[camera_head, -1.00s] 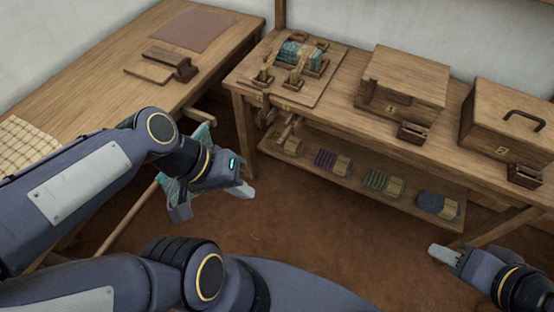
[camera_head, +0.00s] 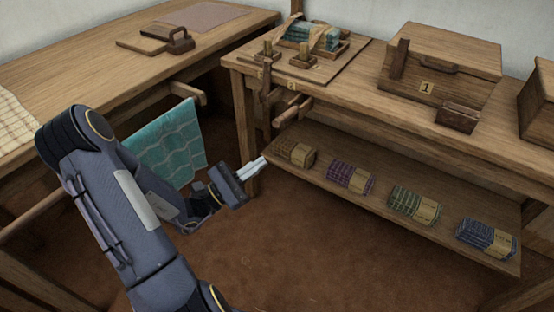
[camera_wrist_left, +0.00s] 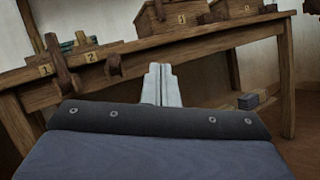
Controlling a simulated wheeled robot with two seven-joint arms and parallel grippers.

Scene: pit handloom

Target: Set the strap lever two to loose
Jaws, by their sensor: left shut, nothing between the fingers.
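The wooden bench (camera_head: 345,85) has small tags 1 and 2 on its front edge at the left. Lever two (camera_head: 292,112), a dark wooden bar beside tag 2 (camera_head: 291,85), sticks out from that edge towards the lower left. It also shows in the left wrist view (camera_wrist_left: 113,66). Lever one (camera_head: 265,88) stands at its left by tag 1, and stands up in the left wrist view (camera_wrist_left: 59,62). My left gripper (camera_head: 256,166) is shut and empty, below lever two and apart from it. Its closed fingers (camera_wrist_left: 161,84) point towards the bench. My right gripper is out of view.
A lower shelf (camera_head: 400,225) holds several banded cloth bundles. A box tagged 1 (camera_head: 455,60) stands on the bench. A teal cloth (camera_head: 165,142) hangs behind my left arm. A bench leg (camera_head: 245,130) is close to my left gripper. Open floor lies in front.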

